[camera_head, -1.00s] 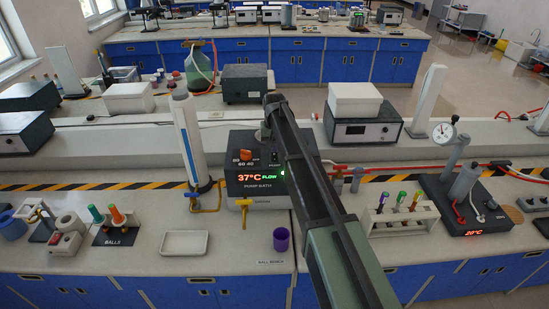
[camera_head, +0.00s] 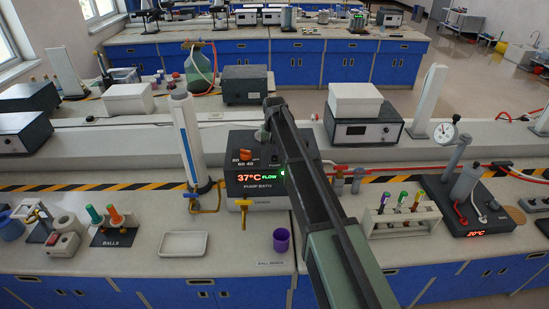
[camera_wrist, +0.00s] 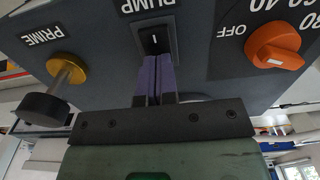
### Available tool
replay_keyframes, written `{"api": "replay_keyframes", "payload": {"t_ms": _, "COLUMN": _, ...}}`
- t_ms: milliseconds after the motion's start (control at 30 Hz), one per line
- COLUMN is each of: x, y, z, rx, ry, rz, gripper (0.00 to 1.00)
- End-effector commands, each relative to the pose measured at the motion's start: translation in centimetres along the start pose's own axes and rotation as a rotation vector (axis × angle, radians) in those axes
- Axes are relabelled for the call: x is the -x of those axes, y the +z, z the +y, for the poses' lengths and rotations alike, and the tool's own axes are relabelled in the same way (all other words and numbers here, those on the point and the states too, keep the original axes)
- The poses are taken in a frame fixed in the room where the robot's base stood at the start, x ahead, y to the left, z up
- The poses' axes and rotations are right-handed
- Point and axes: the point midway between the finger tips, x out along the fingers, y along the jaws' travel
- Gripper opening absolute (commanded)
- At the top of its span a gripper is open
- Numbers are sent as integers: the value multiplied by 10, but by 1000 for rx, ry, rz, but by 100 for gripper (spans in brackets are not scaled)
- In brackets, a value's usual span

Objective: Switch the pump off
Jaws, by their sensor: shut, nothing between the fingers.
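The pump bath (camera_head: 255,185) is a dark box on the bench in the head view. Its display reads 37°C and FLOW in lit letters. In the wrist view, the black pump rocker switch (camera_wrist: 154,40) sits under the PUMP label and shows an "I" mark. My gripper (camera_wrist: 154,58) is shut and empty, with its purple fingertips at the lower edge of the switch; I cannot tell whether they touch it.
An orange dial (camera_wrist: 275,45) is on the panel beside the switch. A PRIME knob with a brass collar (camera_wrist: 67,68) is on the other side. A purple cup (camera_head: 281,240), white tray (camera_head: 184,244) and tube rack (camera_head: 402,221) stand on the bench.

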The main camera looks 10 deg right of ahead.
Motion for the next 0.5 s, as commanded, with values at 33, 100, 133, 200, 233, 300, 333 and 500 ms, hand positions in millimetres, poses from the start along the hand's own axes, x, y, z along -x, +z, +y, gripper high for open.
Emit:
{"api": "replay_keyframes", "payload": {"t_ms": 33, "x": -2, "y": 0, "z": 0, "rx": 0, "ry": 0, "rz": 0, "gripper": 0}}
{"api": "replay_keyframes", "payload": {"t_ms": 100, "x": -1, "y": 0, "z": 0, "rx": 0, "ry": 0, "rz": 0, "gripper": 0}}
{"api": "replay_keyframes", "payload": {"t_ms": 133, "x": -1, "y": 0, "z": 0, "rx": 0, "ry": 0, "rz": 0, "gripper": 0}}
{"api": "replay_keyframes", "payload": {"t_ms": 200, "x": 3, "y": 0, "z": 0, "rx": 0, "ry": 0, "rz": 0, "gripper": 0}}
{"api": "replay_keyframes", "payload": {"t_ms": 233, "x": 6, "y": 0, "z": 0, "rx": 0, "ry": 0, "rz": 0, "gripper": 0}}
{"api": "replay_keyframes", "payload": {"t_ms": 300, "x": 14, "y": 0, "z": 0, "rx": 0, "ry": 0, "rz": 0, "gripper": 0}}
{"api": "replay_keyframes", "payload": {"t_ms": 333, "x": 17, "y": 0, "z": 0, "rx": 0, "ry": 0, "rz": 0, "gripper": 0}}
{"api": "replay_keyframes", "payload": {"t_ms": 500, "x": 36, "y": 0, "z": 0, "rx": 0, "ry": 0, "rz": 0, "gripper": 0}}
